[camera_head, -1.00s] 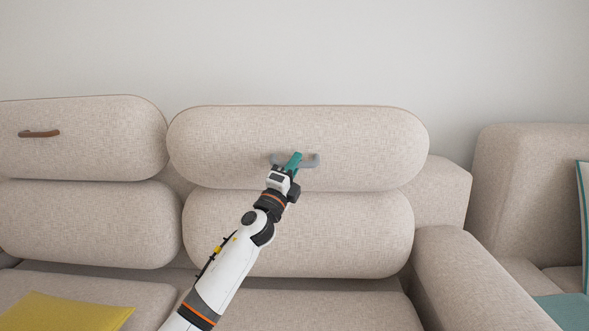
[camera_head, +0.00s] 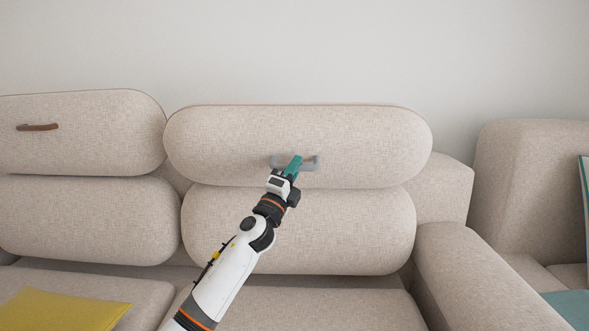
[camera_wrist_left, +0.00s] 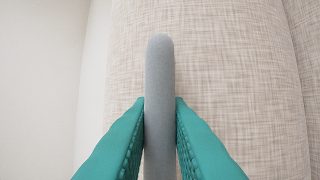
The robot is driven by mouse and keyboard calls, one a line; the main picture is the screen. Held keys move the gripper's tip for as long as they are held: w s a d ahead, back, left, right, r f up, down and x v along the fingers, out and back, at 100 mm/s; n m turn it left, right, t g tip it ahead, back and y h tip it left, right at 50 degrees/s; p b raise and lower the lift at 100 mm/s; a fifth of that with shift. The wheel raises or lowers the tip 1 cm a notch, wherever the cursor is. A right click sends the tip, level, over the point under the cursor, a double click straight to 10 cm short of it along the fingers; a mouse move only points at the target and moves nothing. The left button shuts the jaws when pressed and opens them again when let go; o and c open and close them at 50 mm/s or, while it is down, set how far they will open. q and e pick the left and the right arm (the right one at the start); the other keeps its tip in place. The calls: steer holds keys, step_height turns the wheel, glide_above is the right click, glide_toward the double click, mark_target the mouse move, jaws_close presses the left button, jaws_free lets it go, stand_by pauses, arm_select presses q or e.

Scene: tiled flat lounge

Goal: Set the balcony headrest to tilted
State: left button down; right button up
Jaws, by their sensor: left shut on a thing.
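A beige, rounded headrest (camera_head: 350,135) with a grey handle on its front stands above the right seat back of the sofa. It also fills much of the left wrist view (camera_wrist_left: 230,70). My left gripper (camera_head: 293,164) has teal fingers, shut on the grey handle (camera_head: 312,163) near its middle. In the left wrist view the handle (camera_wrist_left: 160,80) runs between the two fingers (camera_wrist_left: 161,105). The fingers hide part of the handle in the head view. My right gripper is not in view.
Another headrest (camera_head: 80,132) with a brown handle (camera_head: 37,127) is at the left. A yellow cushion (camera_head: 65,310) lies on the left seat. The sofa arm (camera_head: 470,280) and another seat (camera_head: 530,190) are at the right. A plain wall (camera_head: 300,50) is behind.

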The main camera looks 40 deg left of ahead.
arm_select(q)
steer(key=shift+w+d+f, duration=0.1)
steer(key=shift+d+f, duration=0.05)
steer(key=shift+f, duration=0.3)
steer(key=c, duration=1.4)
jaws_free()
steer(key=shift+o, duration=0.2)
steer(key=shift+r, duration=0.1)
steer(key=v, duration=1.2)
steer(key=shift+p, duration=0.45)
steer(key=shift+r, duration=0.1)
